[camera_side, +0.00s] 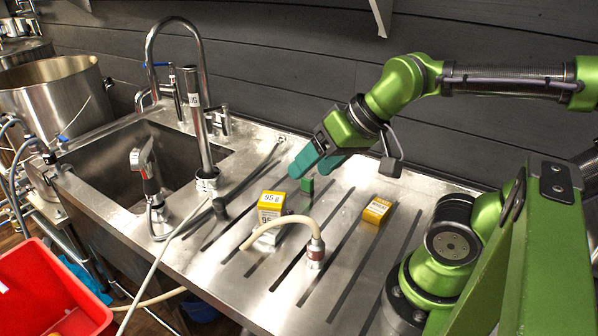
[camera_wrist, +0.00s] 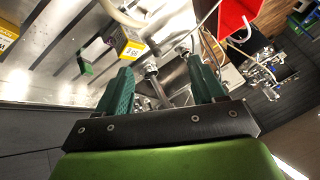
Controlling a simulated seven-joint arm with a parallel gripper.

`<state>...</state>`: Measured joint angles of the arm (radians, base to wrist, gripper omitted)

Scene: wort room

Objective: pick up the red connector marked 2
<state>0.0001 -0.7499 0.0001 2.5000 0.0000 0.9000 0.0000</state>
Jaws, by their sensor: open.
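In the side view, a short metal connector (camera_side: 316,252) with a reddish band at its top stands upright on the steel drainboard. A beige hose (camera_side: 283,222) arcs from it to the left, past a yellow and white box. I cannot read any number 2 on it. My gripper (camera_side: 316,162) has teal fingers, is open and empty, and hangs above the back of the drainboard, up and behind the connector and apart from it. In the wrist view, my gripper (camera_wrist: 163,84) shows its two fingers spread apart. Part of the beige hose (camera_wrist: 120,13) shows there; I cannot make out the connector.
A yellow and white box (camera_side: 270,208) marked 95, a small green block (camera_side: 307,185) and a yellow box (camera_side: 377,210) stand on the slotted drainboard (camera_side: 345,290). A sink with a tall faucet (camera_side: 203,130) is left. A red bin (camera_side: 45,290) stands at lower left.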

